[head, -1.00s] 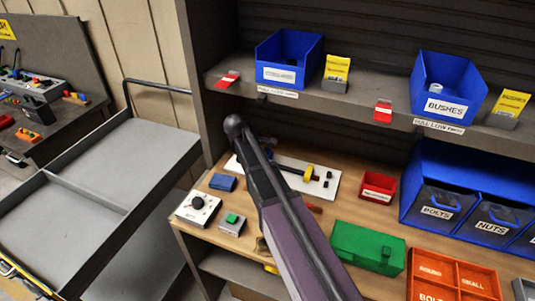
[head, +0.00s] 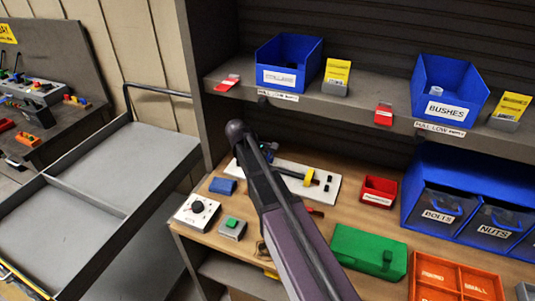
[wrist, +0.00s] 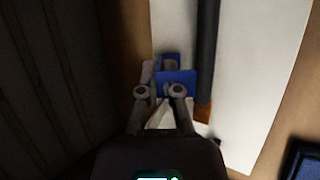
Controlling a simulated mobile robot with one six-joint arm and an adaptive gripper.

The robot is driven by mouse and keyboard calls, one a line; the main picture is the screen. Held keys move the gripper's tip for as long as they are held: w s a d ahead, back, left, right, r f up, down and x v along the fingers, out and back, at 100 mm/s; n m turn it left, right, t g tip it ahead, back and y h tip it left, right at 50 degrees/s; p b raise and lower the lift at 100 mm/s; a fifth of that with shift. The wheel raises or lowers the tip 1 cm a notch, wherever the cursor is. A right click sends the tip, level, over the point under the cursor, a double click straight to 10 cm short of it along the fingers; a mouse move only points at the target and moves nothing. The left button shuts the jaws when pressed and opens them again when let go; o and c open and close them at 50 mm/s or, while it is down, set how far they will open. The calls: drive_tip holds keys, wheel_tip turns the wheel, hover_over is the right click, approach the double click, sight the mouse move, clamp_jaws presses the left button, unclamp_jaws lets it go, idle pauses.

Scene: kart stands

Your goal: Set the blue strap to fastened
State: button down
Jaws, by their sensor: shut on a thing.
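The blue strap (wrist: 180,77) shows in the wrist view beside a dark bar (wrist: 206,45) on a white board (wrist: 250,90). My gripper (wrist: 160,84) is shut on the strap, its fingers at the board's left edge. In the head view the white board (head: 327,191) lies on the workbench, and a yellow band (head: 309,177) crosses the bar farther right. A small bit of blue shows at the board's left end, just past my arm. My arm hides much of that end and most of my gripper. I cannot tell how the strap's end sits.
On the bench are a blue block (head: 222,186), a dial box (head: 198,212), a green-button box (head: 232,228), a green case (head: 368,253), a red bin (head: 378,191) and an orange tray (head: 456,277). A shelf (head: 370,103) overhangs the back. A grey cart (head: 100,190) stands left.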

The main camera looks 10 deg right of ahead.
drive_tip(key=shift+s+a+f+t+h+b, duration=0.2)
drive_tip(key=shift+s+f+t+h+b, duration=0.25)
drive_tip(key=shift+b, duration=0.55)
drive_tip(key=shift+s+a+m+t+h+b, duration=0.3)
drive_tip(key=shift+t+h+b, duration=0.3)
drive_tip(key=shift+b, duration=0.5)
drive_tip(key=shift+s+t+h+b, duration=0.15)
drive_tip(key=shift+t+h+b, duration=0.1)
drive_tip(key=shift+t+b, duration=0.2)
drive_tip(key=shift+r, duration=0.1)
drive_tip(key=c, duration=0.8)
unclamp_jaws()
drive_tip(key=shift+c, duration=0.2)
